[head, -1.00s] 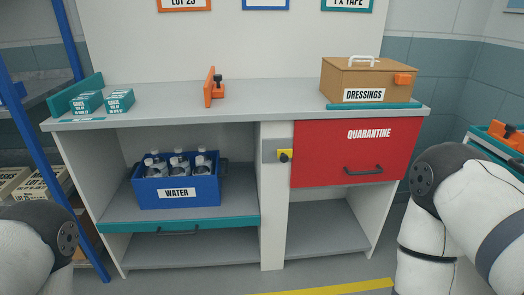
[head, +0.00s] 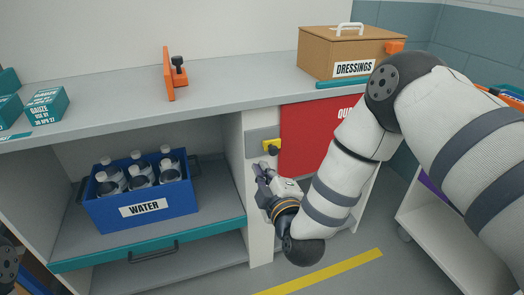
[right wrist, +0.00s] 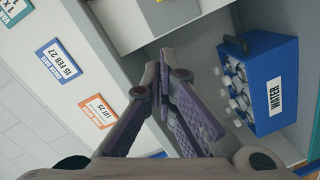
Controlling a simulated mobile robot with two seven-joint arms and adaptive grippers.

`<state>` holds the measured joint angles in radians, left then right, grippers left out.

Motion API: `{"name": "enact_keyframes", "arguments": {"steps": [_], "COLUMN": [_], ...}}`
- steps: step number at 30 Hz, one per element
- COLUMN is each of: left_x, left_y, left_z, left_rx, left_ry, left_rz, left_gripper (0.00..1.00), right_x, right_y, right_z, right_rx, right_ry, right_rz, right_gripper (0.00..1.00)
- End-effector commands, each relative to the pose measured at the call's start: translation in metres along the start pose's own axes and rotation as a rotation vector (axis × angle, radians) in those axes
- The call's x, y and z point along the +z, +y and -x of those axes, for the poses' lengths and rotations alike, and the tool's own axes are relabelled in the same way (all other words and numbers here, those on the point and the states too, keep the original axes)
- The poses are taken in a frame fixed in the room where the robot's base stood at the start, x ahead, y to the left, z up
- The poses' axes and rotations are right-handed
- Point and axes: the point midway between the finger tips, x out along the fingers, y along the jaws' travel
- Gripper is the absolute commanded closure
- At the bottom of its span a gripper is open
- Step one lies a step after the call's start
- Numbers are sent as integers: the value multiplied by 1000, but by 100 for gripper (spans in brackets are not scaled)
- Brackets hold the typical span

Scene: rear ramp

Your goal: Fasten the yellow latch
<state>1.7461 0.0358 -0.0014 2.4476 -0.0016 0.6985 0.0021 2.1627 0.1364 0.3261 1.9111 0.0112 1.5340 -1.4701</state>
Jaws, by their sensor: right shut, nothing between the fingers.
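The yellow latch (head: 267,145) with a black knob sits on a grey plate on the pale post, beside the left edge of the red QUARANTINE front (head: 305,130). I cannot tell whether the latch overlaps the red front. The red front looks closed, and my right arm hides much of it. My right gripper (head: 261,168) is shut and empty, just below the latch and apart from it. Its closed fingers show in the right wrist view (right wrist: 165,78), where I cannot make out the latch. My left gripper is not in view.
A blue WATER crate (head: 143,209) with several bottles stands on the shelf left of the post. An orange clamp-like piece (head: 168,75) and a DRESSINGS box (head: 330,52) stand on the worktop. A white cart (head: 440,215) stands at the right. Floor shows in front.

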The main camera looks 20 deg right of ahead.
Motion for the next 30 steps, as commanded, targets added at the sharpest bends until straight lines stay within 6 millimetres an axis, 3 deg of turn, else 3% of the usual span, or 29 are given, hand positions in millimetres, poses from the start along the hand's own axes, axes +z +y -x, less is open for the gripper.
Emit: {"name": "enact_keyframes", "arguments": {"steps": [5,18,24,30], "left_x": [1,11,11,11], "left_y": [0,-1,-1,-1], "left_z": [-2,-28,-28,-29], "left_rx": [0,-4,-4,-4], "left_ry": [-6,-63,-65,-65], "left_rz": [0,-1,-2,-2], "left_gripper": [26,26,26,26], "right_x": [1,3,31,39], "right_y": [-1,-6,-2,-1], "right_z": [-8,-100,-107,-110], "right_rx": [0,-4,-4,-2], "right_ry": [-1,-4,-4,-1], "right_rz": [-2,-2,-2,-2], "right_gripper": [100,100,100,100]}}
